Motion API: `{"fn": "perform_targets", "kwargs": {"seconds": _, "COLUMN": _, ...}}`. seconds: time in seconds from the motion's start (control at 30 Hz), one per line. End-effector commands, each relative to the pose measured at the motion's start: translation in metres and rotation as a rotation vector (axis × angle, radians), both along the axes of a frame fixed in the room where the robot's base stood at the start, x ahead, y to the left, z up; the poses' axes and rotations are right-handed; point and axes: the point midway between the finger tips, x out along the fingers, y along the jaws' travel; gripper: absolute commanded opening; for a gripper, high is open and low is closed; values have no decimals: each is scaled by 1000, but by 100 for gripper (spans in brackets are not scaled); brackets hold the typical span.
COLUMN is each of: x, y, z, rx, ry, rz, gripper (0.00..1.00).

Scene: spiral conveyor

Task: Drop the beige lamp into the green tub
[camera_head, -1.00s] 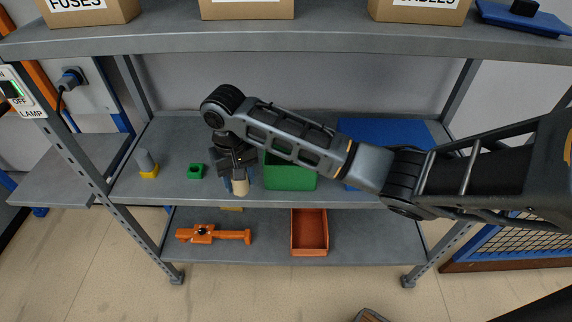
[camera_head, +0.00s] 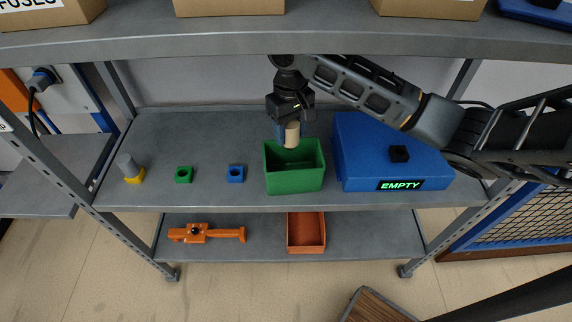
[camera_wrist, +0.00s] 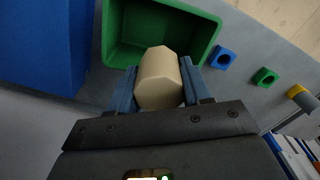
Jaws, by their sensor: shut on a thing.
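The beige lamp (camera_head: 292,134) is a pale, blunt cylinder held in my gripper (camera_head: 287,128). It points downward over the open top of the green tub (camera_head: 295,180), above its back part. In the wrist view the lamp (camera_wrist: 158,80) sits between my gripper's two blue fingers (camera_wrist: 158,92), with the green tub (camera_wrist: 190,22) behind it. The lamp's upper end is hidden by the fingers. The tub stands upright on the middle shelf, and its visible inside looks empty.
A blue box (camera_head: 365,180) with a lit "EMPTY" sign stands right of the tub. A blue socket (camera_head: 236,173), a green socket (camera_head: 184,174) and a grey lamp in a yellow socket (camera_head: 134,176) stand to the left. Below are an orange tool (camera_head: 205,234) and an orange bin (camera_head: 306,247).

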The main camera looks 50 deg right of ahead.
Motion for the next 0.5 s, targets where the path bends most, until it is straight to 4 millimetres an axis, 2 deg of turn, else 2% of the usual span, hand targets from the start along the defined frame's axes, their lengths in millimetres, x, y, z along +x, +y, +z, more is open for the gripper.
{"fn": "perform_targets", "kwargs": {"seconds": 0.17, "x": 1, "y": -4, "z": -7, "rx": -3, "ry": -7, "rz": -5, "gripper": 12}}
{"fn": "perform_targets", "kwargs": {"seconds": 0.5, "x": 0, "y": -3, "z": -46, "rx": -3, "ry": -5, "rz": -4, "gripper": 12}}
